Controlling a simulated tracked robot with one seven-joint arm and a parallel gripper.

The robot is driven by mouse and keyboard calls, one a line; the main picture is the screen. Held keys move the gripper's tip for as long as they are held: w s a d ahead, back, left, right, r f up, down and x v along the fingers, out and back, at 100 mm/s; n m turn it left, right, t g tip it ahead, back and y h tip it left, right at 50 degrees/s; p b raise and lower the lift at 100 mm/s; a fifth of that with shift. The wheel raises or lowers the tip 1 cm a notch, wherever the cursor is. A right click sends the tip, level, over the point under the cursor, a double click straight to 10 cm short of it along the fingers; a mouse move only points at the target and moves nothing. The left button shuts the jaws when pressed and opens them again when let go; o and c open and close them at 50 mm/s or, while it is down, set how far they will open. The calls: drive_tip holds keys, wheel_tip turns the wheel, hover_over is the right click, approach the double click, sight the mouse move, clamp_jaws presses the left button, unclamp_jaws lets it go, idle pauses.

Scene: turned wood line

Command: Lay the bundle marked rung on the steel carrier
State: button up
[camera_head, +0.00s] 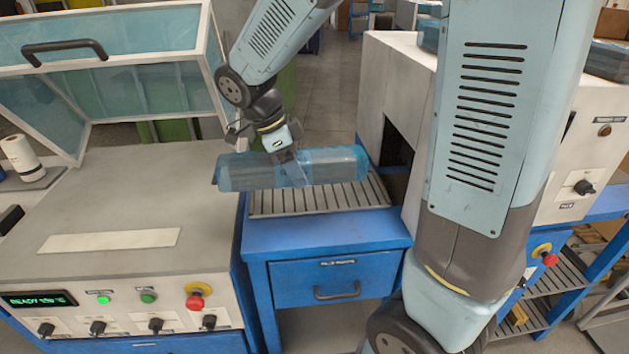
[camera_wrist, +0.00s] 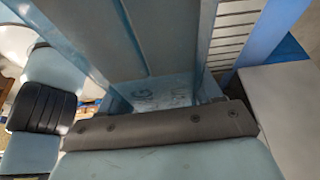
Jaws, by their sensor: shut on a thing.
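My gripper (camera_head: 292,170) is shut on a long bundle (camera_head: 335,165) wrapped in blue film. The bundle lies level and crosswise above a slatted metal bed (camera_head: 320,198) on a blue bench; I cannot tell whether it touches the slats. In the wrist view the bundle (camera_wrist: 165,40) fills the middle, with part of a printed mark, possibly "NG", on its end film. The slats (camera_wrist: 235,35) show beside it. Nothing in view can be clearly told as the steel carrier.
A machine with its framed clear lid (camera_head: 110,75) raised stands at left, with a bare top (camera_head: 130,200). At right, a cream machine (camera_head: 380,80) has a dark opening facing the slats. Wrapped bundles (camera_head: 608,60) lie on top. A roll (camera_head: 20,155) stands far left.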

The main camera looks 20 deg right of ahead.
drive_tip(key=shift+w+d, duration=0.1)
drive_tip(key=shift+w, duration=0.25)
drive_tip(key=w+d+f, duration=0.4)
drive_tip(key=w+d, duration=0.2)
drive_tip(key=w, duration=0.1)
hover_over(325, 190)
drive_tip(key=a, duration=0.1)
wheel_tip(325, 190, down, 6)
drive_tip(key=shift+w+a+r, duration=0.15)
drive_tip(key=shift+f, duration=1.55)
drive_tip(key=o, duration=1.5)
drive_tip(key=shift+o, duration=0.2)
